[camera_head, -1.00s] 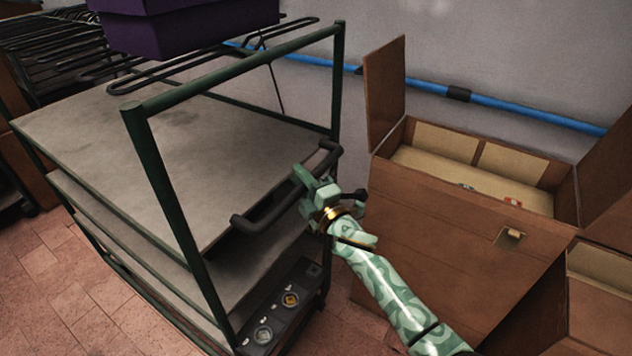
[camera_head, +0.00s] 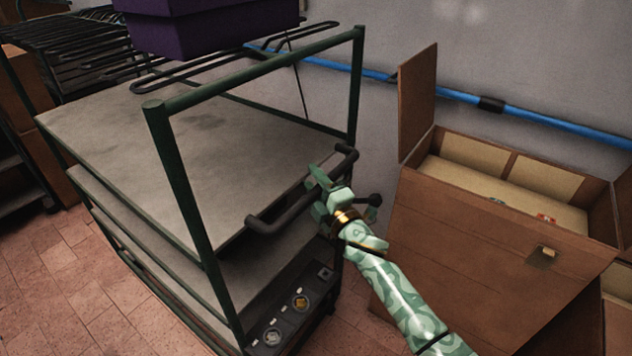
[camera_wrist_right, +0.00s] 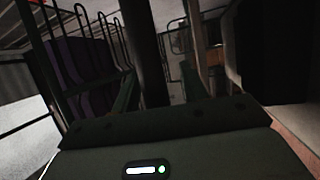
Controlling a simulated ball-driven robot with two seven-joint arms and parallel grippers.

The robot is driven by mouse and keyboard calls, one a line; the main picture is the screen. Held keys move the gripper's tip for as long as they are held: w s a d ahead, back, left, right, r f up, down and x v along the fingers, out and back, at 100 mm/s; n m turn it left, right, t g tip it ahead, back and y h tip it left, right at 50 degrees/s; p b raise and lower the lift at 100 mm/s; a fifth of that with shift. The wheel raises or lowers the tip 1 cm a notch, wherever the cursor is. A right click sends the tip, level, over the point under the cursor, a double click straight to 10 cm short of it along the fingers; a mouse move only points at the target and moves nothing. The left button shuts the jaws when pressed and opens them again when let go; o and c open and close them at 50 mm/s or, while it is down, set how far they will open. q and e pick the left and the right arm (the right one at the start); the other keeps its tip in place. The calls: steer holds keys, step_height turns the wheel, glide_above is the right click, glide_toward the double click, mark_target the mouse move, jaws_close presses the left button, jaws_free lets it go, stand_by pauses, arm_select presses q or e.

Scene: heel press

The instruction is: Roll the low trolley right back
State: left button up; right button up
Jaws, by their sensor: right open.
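A trolley (camera_head: 130,150) with grey shelves and a dark green tube frame stands at left centre in the head view. A black bar handle (camera_head: 275,212) sticks out from its right end. My right gripper (camera_head: 320,180) is at the far half of this handle, open. In the right wrist view, a dark upright bar (camera_wrist_right: 145,50) shows between its two green fingers (camera_wrist_right: 158,95), which stand apart. I cannot tell whether the fingers touch the bar. My left gripper is not in view.
An open brown carton (camera_head: 480,230) stands close right of my right arm, its flap raised. A purple box (camera_head: 210,28) and dark wire racks are behind the trolley. A blue pipe (camera_head: 550,120) runs along the wall. Tiled floor (camera_head: 50,265) is bare at lower left.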

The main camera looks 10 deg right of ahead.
steer(key=p+v, duration=0.1)
steer(key=v, duration=1.5)
steer(key=shift+s+f, duration=0.1)
steer(key=shift+s, duration=0.05)
stand_by(0.4)
